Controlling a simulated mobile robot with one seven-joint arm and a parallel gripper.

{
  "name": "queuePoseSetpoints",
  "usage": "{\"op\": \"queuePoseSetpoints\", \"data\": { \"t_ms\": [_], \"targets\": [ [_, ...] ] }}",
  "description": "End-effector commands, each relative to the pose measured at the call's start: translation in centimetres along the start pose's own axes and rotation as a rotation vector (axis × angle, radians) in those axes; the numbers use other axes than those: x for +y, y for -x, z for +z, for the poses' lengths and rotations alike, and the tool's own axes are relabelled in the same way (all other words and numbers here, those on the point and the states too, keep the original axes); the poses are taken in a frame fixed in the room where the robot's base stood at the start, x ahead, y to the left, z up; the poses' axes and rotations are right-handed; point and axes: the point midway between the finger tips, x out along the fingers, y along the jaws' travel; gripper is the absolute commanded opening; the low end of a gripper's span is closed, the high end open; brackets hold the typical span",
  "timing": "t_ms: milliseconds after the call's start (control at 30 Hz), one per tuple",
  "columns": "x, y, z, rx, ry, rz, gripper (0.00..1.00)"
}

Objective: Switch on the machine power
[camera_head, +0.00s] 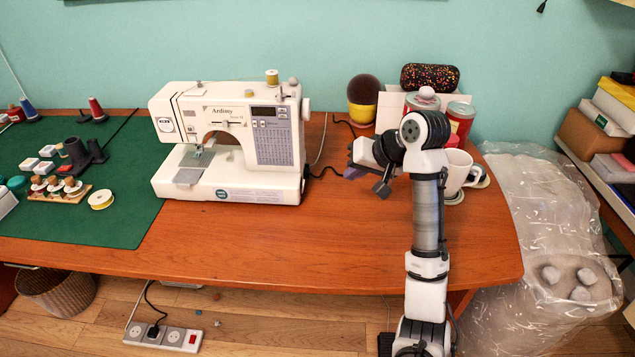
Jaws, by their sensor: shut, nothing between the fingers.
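The white sewing machine (238,181) stands on the wooden table, its button panel facing front and its handwheel (306,108) at the upper right. A black cord runs from its lower right side. No power switch can be made out on it from here; its right side is mostly turned away. My gripper (351,164) is to the right of the machine, above the table and apart from it. The fingers point left toward the machine's right side. It looks shut and empty, though the fingers are small and dark in this view.
A white mug (456,172), red-labelled tins (461,117) and a dark round pincushion (363,90) stand behind and beside my arm. The green mat (130,215) holds spools at left. A power strip (163,336) with a red switch lies on the floor. The table front is clear.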

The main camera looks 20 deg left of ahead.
Motion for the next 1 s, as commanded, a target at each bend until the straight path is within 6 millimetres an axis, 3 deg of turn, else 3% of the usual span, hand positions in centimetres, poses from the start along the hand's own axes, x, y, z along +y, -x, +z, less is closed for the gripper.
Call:
{"op": "queuePoseSetpoints", "data": {
  "t_ms": [267,733,833,1000],
  "targets": [
    [-0.1,-1.1,0.0,0.000,0.000,-0.001,0.00],
    [-0.1,-10.4,0.0,-0.002,0.000,-0.001,0.00],
    [-2.0,-10.6,-0.3,0.002,0.005,-0.001,0.00],
    [-3.4,-11.3,-0.3,0.002,0.003,0.001,0.00]
  ]
}}
